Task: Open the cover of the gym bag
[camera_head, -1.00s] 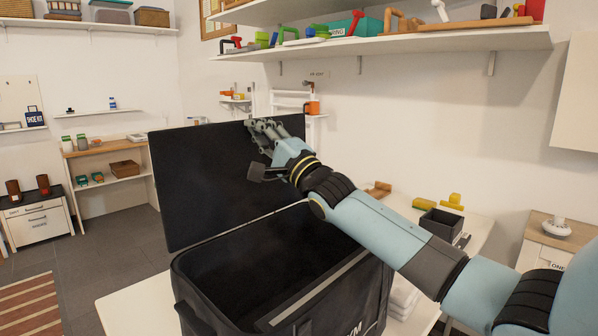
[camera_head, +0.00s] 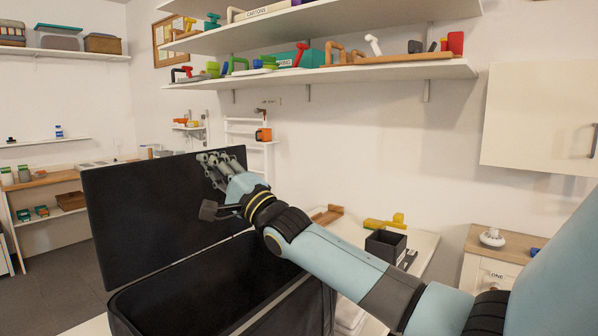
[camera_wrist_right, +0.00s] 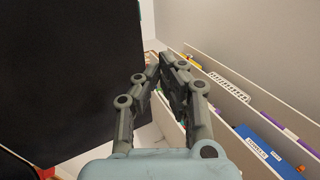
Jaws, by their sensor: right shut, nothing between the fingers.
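The black gym bag (camera_head: 322,306) stands on a white table in the lower middle of the head view, its inside visible and empty-looking. Its cover (camera_head: 150,210) stands raised, hinged along the back edge of the opening. My right gripper (camera_head: 208,160) is at the cover's upper right part, on its inner side; I cannot tell if it touches. In the right wrist view the gripper (camera_wrist_right: 158,72) has its fingertips together with nothing between them, and the dark cover (camera_wrist_right: 60,70) fills the left. My left gripper is not in view.
A small black box (camera_head: 385,246) and yellow blocks (camera_head: 385,222) are on the table right of the bag. Wall shelves (camera_head: 330,76) hold toys above. A cabinet (camera_head: 490,262) stands at right. My right arm crosses over the bag's right side.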

